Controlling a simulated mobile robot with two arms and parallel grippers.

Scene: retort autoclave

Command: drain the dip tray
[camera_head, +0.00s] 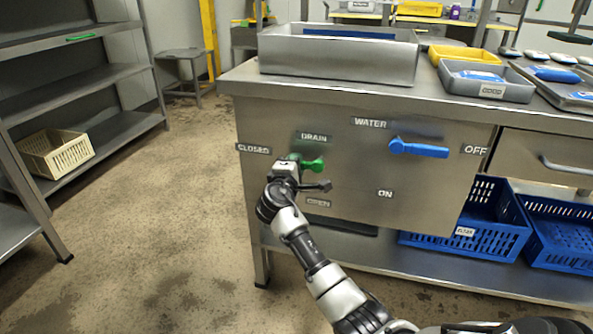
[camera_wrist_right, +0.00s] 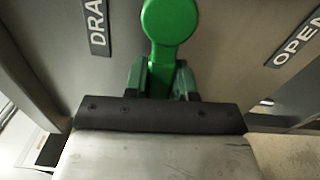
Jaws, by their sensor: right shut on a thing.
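The green drain handle (camera_head: 314,165) is on the steel front panel, under the DRAIN label. Its lever points left, toward the CLOSED side; the OPEN label (camera_head: 318,202) is below it. My right gripper (camera_head: 289,166) is shut on the lever. In the right wrist view the green handle (camera_wrist_right: 170,30) runs down from its round hub into the jaws of my right gripper (camera_wrist_right: 163,80). A deep steel tray (camera_head: 340,63), which looks like the dip tray, stands on the counter above; its bottom is hidden. My left gripper is not in view.
A blue water handle (camera_head: 420,149) points right toward OFF, right of the drain handle. Blue crates (camera_head: 470,228) sit on the lower shelf. Grey trays (camera_head: 487,82) and a yellow bin (camera_head: 460,53) are on the counter. The floor at left is clear, before a shelf rack (camera_head: 75,75).

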